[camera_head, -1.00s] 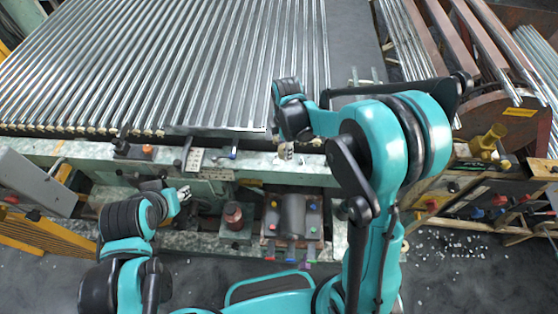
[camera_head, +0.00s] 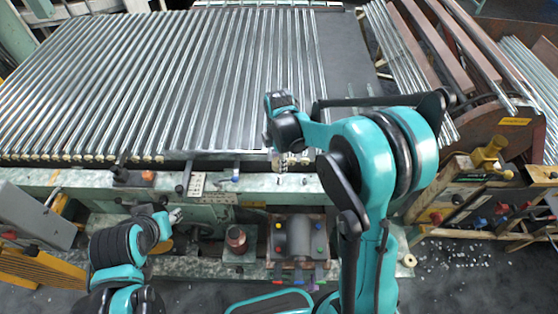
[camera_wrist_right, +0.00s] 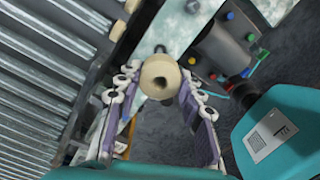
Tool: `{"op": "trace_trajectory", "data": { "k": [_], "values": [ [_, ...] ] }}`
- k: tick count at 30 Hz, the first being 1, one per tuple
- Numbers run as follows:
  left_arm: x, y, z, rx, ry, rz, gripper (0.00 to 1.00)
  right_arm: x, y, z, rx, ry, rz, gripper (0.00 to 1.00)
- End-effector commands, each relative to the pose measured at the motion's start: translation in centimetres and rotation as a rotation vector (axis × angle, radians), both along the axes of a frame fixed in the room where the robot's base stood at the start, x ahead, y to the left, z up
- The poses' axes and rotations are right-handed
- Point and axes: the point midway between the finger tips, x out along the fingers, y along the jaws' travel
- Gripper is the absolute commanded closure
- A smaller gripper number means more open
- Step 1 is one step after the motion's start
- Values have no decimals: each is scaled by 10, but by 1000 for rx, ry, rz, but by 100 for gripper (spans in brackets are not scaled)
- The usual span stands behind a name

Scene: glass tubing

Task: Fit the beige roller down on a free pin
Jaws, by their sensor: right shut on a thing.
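The beige roller (camera_wrist_right: 157,78) is a short thick ring with a hole in its middle, held between the fingertips of my right gripper (camera_wrist_right: 157,88) in the right wrist view. In the head view my right gripper (camera_head: 288,162) is over the front edge of the roller bed, with the roller mostly hidden by arm and fingers. More beige rollers (camera_wrist_right: 117,31) sit in a row along the bed's edge. I cannot make out a free pin. My left gripper (camera_head: 175,216) is low at the left, before the bench; its jaws are too small to read.
The bed of long metal tubes (camera_head: 170,80) fills the back left. A green bench ledge (camera_head: 90,178) runs along its front. A grey cylinder with coloured knobs (camera_head: 300,238) stands below. Racks of tubes and a brown wheel (camera_head: 490,135) are at the right.

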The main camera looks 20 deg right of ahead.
Motion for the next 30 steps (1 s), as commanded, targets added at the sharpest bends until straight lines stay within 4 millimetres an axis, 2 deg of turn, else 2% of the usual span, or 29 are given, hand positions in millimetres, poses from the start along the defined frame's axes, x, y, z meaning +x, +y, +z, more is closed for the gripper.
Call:
{"op": "trace_trajectory", "data": {
  "k": [1,6,12,30],
  "values": [
    [0,0,-8,0,0,0,60,0,0,-8,0,0,0,89],
    [0,0,-22,0,0,0,60,0,0,-26,0,0,0,89],
    [0,0,-35,0,0,0,60,0,0,-42,0,0,0,89],
    [0,0,-36,0,0,0,60,0,0,-44,0,0,0,89]
  ]
}}
